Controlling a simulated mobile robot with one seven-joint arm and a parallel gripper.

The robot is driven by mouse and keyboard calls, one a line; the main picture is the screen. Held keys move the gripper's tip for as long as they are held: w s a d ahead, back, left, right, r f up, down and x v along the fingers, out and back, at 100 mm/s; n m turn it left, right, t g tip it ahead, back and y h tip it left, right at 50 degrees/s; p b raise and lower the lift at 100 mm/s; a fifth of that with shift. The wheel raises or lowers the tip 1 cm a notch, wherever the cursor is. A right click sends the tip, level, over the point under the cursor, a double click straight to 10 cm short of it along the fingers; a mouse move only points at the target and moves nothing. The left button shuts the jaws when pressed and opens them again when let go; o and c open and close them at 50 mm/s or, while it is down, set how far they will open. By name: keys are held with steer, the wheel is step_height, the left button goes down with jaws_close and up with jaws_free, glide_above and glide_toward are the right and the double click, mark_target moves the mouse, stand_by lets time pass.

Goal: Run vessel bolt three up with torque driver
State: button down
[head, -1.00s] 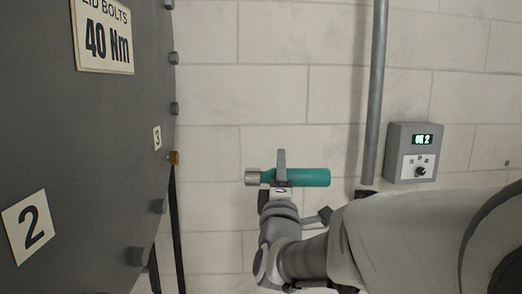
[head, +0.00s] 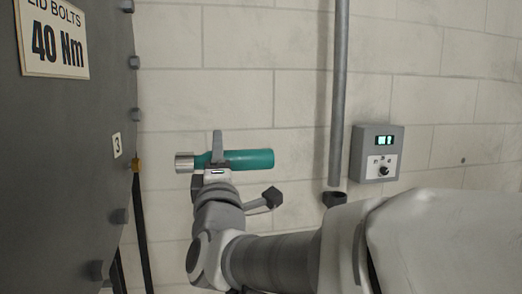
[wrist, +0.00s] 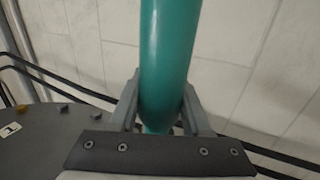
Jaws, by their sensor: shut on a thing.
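My gripper (head: 217,158) is shut on the teal torque driver (head: 250,159), which lies level with its silver socket (head: 184,163) pointing left. The driver also fills the top middle of the wrist view (wrist: 165,60), between my gripper's fingers (wrist: 160,110). Bolt three (head: 137,165) is a brass-coloured head on the vessel's rim, beside the number 3 label (head: 117,145). The socket is right of the bolt at nearly the same height in the picture, with a visible gap. The dark grey vessel (head: 70,150) fills the left of the head view.
Other grey bolts (head: 119,216) line the vessel's rim above and below. A dark strap or cable (head: 140,225) hangs below bolt three. A vertical pipe (head: 340,90) and a grey control box (head: 377,153) are on the pale block wall. A number 1 label (wrist: 10,130) shows in the wrist view.

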mark_target(186, 153)
steer(key=shift+s+a+p, duration=0.2)
steer(key=shift+s+a, duration=0.05)
steer(key=shift+a, duration=0.7)
steer(key=shift+s+a+p, duration=0.2)
steer(key=shift+a+p, duration=0.05)
steer(key=shift+a, duration=0.7)
steer(key=shift+s+a+p, duration=0.2)
steer(key=shift+s+a, duration=0.05)
steer(key=shift+a, duration=0.7)
steer(key=shift+w+d+r, duration=0.1)
steer(key=shift+d, duration=0.05)
